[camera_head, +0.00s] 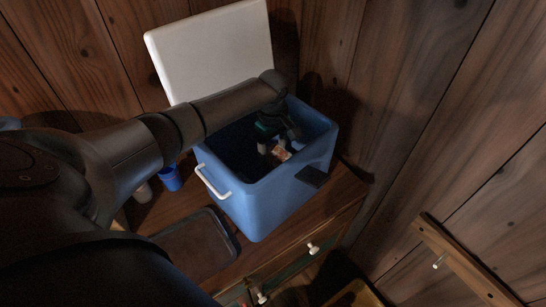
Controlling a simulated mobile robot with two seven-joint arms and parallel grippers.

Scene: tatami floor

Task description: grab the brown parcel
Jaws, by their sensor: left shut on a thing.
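The brown parcel (281,153) is a small brown-orange box with a pale patch, seen low inside the opening of a blue cooler. My left gripper (272,148) reaches down into the cooler and is shut on the parcel. My left arm comes in from the left and hides part of the cooler's opening and its left rim. The parcel's lower side is hidden in the dark interior. My right gripper is not in view.
The blue cooler (265,205) stands open on a wooden cabinet, its white lid (213,50) raised behind. A dark tray (197,245) lies left of it. A blue cup (170,179) stands behind the tray. Wooden walls close off the back and right.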

